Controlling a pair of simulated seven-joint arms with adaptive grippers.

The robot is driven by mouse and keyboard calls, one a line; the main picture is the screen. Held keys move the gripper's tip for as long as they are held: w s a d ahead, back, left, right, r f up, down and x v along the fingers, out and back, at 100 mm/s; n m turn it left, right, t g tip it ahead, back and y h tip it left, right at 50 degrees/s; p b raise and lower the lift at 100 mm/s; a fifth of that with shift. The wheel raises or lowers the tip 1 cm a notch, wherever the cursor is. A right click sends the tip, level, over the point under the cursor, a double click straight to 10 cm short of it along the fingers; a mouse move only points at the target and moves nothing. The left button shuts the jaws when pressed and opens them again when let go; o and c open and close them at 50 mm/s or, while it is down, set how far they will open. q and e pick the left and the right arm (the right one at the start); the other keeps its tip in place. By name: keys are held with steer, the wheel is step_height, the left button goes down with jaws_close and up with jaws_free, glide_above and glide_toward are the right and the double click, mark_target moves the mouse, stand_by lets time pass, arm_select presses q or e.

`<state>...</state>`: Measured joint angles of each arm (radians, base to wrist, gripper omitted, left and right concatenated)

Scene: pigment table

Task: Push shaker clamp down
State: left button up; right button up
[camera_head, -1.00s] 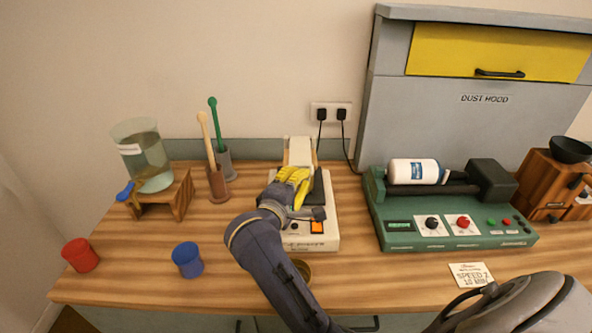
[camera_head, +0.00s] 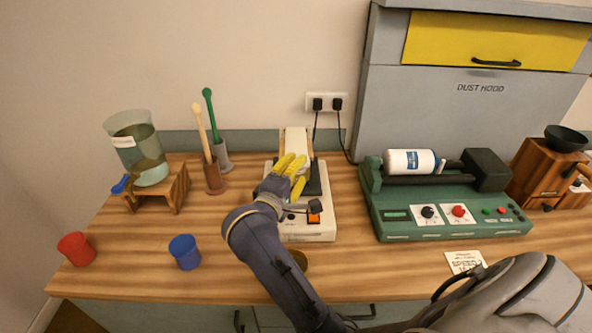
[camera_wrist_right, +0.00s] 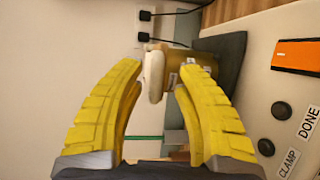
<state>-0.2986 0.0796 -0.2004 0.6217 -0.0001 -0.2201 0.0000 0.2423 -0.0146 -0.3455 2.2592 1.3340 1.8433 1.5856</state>
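The white shaker (camera_head: 318,228) stands mid-table with a dark pad, an orange switch and a cream upright clamp (camera_head: 296,141) at its back. My right gripper (camera_head: 293,175) is over the shaker, in front of the clamp, with its yellow fingers spread and nothing held. In the right wrist view the open fingers (camera_wrist_right: 163,95) point toward a cream rounded piece (camera_wrist_right: 154,75) beside a tan cylinder; I cannot tell whether they touch. The shaker's panel (camera_wrist_right: 285,115) shows the orange switch and the words DONE and CLAMP. The left gripper is out of view.
A green roller machine (camera_head: 450,217) with a white bottle stands to the right, below the dust hood (camera_head: 455,110). A card (camera_head: 465,261) lies in front. On the left are a beaker on a wooden stand (camera_head: 172,190), two upright tools, a red cup (camera_head: 76,249) and a blue cup (camera_head: 184,252).

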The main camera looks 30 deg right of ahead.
steer(key=v, duration=0.7)
steer(key=shift+a, duration=0.25)
steer(key=shift+s, duration=0.15)
